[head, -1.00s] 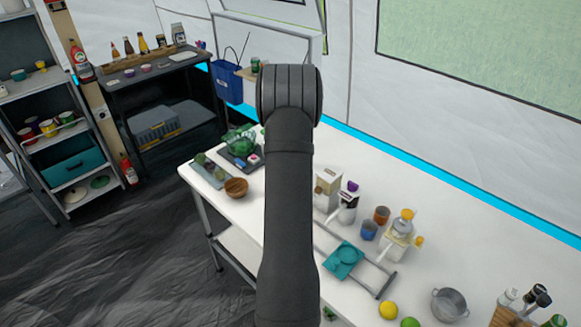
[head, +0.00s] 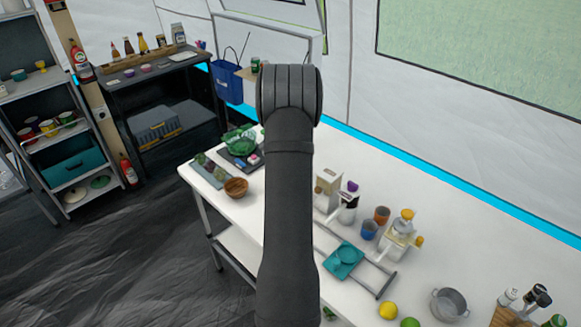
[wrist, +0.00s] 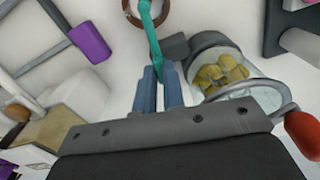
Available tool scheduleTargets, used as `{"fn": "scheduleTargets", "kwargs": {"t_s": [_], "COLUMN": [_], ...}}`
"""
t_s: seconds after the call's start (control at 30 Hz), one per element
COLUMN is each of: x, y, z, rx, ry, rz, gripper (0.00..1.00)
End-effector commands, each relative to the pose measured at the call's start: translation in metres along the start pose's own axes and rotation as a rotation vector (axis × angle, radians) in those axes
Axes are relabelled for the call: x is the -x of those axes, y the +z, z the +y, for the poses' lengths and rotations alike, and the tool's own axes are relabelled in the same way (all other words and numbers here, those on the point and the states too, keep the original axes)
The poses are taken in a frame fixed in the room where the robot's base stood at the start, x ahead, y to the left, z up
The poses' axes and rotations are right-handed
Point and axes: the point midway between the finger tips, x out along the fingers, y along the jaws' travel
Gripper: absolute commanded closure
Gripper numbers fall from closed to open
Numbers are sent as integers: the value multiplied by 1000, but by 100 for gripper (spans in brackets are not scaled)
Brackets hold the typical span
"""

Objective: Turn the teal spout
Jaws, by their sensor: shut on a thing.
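The teal spout (wrist: 151,38) shows in the wrist view as a thin bent bar running down from the top edge. My gripper (wrist: 158,77) has its two blue-grey fingers closed around the lower end of the spout. The fingertips partly hide that end. A brown ring (wrist: 147,12) lies around or behind the upper part of the spout; I cannot tell which. In the head view my arm covers the middle of the picture, and neither the gripper nor the spout can be made out.
Close by in the wrist view are a clear container of yellow pieces (wrist: 218,75), a red knob (wrist: 303,132) and a purple block (wrist: 90,42).

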Motion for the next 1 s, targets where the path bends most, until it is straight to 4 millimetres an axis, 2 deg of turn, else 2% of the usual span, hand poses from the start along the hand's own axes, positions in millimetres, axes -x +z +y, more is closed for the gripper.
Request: {"fn": "scheduleTargets", "kwargs": {"t_s": [0.27,0.3,0.4,0.67,0.77,0.87,1.0], "x": [1,1,1,3,12,29,62], "y": [-1,-1,-1,0,-1,-1,-1], "z": [0,0,0,0,-1,-1,-1], "rx": [0,0,0,1,1,1,1], "ry": [-2,-2,-2,-1,-3,-4,-4], "rz": [3,3,2,2,3,4,4], "gripper": [100,85,69,69,69,69,69]}}
